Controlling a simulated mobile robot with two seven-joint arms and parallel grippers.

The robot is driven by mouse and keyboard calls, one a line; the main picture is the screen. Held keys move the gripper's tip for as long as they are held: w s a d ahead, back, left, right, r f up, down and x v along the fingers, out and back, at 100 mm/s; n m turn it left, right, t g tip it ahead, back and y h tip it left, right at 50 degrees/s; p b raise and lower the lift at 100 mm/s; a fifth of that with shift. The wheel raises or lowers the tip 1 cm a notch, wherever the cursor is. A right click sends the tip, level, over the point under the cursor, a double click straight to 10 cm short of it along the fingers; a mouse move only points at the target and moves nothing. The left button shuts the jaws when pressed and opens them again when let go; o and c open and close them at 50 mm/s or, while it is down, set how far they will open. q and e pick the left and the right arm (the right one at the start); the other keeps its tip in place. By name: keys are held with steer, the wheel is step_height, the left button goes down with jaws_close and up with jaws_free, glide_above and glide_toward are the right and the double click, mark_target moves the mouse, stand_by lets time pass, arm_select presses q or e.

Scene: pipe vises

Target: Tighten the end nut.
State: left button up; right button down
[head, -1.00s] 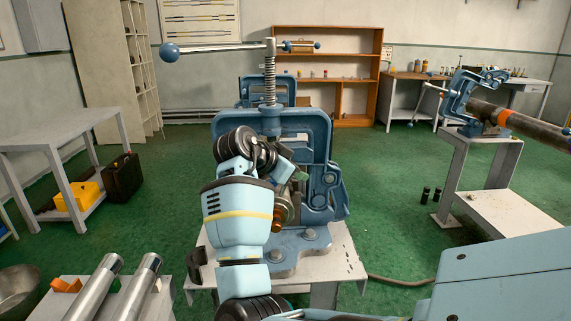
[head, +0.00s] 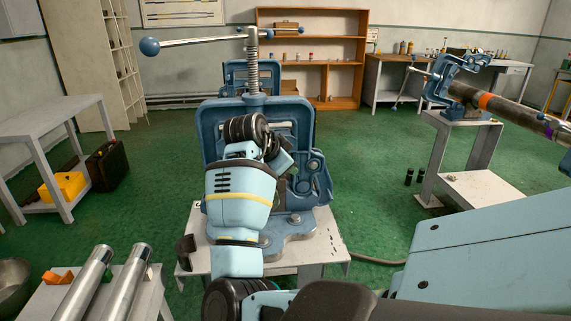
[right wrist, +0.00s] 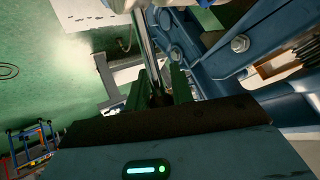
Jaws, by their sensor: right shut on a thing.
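A blue pipe vise (head: 210,125) stands on a light stand in the middle of the head view, with a long ball-ended handle (head: 200,42) on its screw. My right arm reaches up in front of the vise and hides its middle. My right gripper is hidden there by the arm. In the right wrist view its fingers (right wrist: 158,88) are shut on a shiny metal bar (right wrist: 149,50), beside the blue vise frame (right wrist: 215,55). I cannot make out the end nut in either view now. My left gripper is not in view.
Two metal pipes (head: 128,278) lie on a table at lower left, near an orange block (head: 57,277). Another vise (head: 445,82) with a long pipe (head: 500,103) stands at right. A hose (head: 375,258) lies on the green floor. The floor between the two vises is mostly clear.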

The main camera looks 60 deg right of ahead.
steer(key=c, duration=1.5)
jaws_free()
steer(key=shift+s+d+f, duration=0.1)
steer(key=shift+s+f, duration=0.25)
steer(key=shift+f, duration=0.05)
steer(key=shift+s+d, duration=0.1)
steer(key=shift+r, duration=0.1)
steer(key=shift+r, duration=0.1)
steer(key=v, duration=0.7)
steer(key=shift+w+a+r, duration=0.2)
steer(key=shift+w+a, duration=0.05)
steer(key=shift+a, duration=0.05)
steer(key=shift+a, duration=0.1)
